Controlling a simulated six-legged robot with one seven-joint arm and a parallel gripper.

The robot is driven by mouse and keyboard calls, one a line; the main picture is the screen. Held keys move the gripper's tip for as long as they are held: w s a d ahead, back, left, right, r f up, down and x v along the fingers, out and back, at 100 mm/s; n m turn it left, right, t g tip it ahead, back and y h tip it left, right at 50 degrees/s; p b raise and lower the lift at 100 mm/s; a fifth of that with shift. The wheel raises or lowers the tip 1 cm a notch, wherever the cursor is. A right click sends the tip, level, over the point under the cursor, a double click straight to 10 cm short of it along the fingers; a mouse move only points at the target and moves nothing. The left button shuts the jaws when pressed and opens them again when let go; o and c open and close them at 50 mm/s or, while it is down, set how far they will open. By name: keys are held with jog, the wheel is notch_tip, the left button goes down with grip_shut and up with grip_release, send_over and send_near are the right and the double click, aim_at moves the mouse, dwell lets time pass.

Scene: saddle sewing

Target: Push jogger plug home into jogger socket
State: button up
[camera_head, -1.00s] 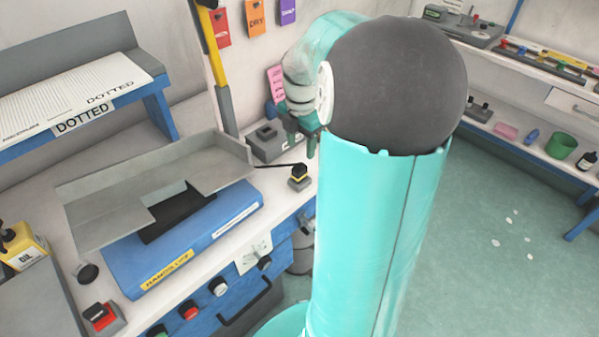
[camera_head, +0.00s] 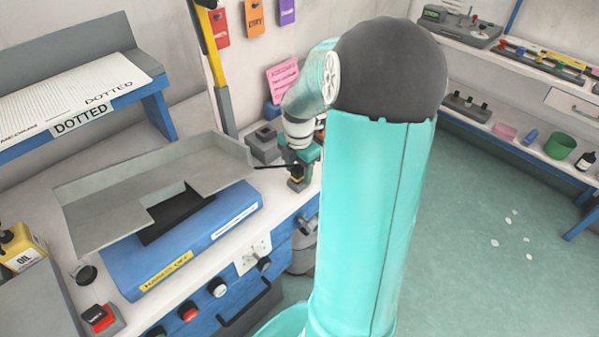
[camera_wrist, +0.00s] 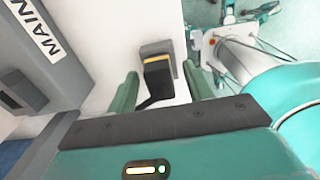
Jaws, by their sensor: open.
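The jogger plug (camera_wrist: 158,82) is black with a yellow band at its top edge in the wrist view. It sits at the grey jogger socket (camera_wrist: 158,48) on the white bench top; I cannot tell how deep it is seated. My gripper (camera_wrist: 161,72) is open, with one teal finger on each side of the plug and a visible gap on both sides. In the head view, my gripper (camera_head: 307,158) is down over the plug (camera_head: 297,171) near the bench's right edge and partly hides it. A black cable runs left from the plug.
A grey box (camera_head: 264,146) stands behind the plug; a grey box marked MAIN (camera_wrist: 35,45) shows at left in the wrist view. The grey jogger tray (camera_head: 105,215) on its blue base (camera_head: 190,240) lies to the left.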

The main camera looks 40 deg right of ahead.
jog(key=shift+c, duration=0.2)
grip_shut()
jog(key=shift+r, duration=0.6)
jog(key=shift+r, duration=0.35)
jog(key=shift+r, duration=0.6)
jog(key=shift+r, duration=1.95)
jog(key=shift+w, duration=0.1)
